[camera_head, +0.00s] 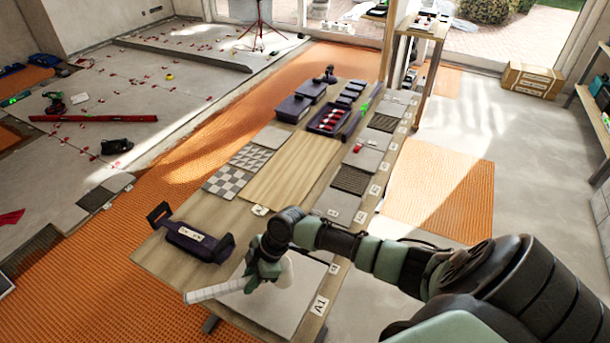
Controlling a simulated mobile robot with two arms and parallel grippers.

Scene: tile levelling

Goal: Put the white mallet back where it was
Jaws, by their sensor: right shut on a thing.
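My right gripper (268,266) is shut on the white mallet (215,291) at the near end of the long wooden table (170,268). The mallet's pale handle points left from the gripper; a rounded white part shows just right of the gripper, partly hidden by it. The mallet is above or on the large pale tile (268,312) beside the label A1 (319,304); I cannot tell whether it touches. My left gripper is not in view.
A dark tool with handles (197,243) lies left of the gripper. Checkered tiles (226,181), a bare wood panel (280,178), dark bins (293,108) and a tray with red and white pieces (328,119) stand farther back. Labelled tiles line the right edge.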

